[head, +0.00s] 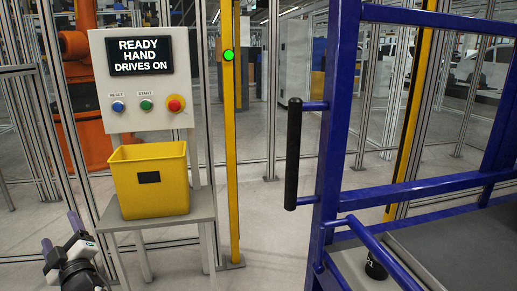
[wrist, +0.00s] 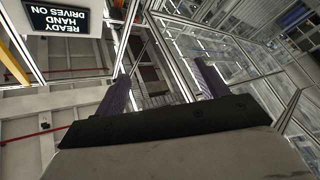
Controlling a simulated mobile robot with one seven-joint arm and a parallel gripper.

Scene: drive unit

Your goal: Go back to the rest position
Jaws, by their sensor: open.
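My gripper (wrist: 163,85) is open in the wrist view, its two dark fingers spread wide apart with nothing between them. In the head view my gripper (head: 62,234) shows at the lower left corner, raised in front of and to the left of the small grey table. No object is held. The control panel (head: 101,90) stands behind, with a screen (head: 139,55) reading "READY HAND DRIVES ON". The screen appears upside down in the wrist view (wrist: 58,28).
A yellow bin (head: 150,190) stands on the grey table (head: 190,219) close to my gripper. A yellow post (head: 229,140) has a lit green lamp (head: 228,56). A blue frame cart (head: 336,120) with a black handle (head: 293,155) fills the right. Floor (head: 275,230) between is clear.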

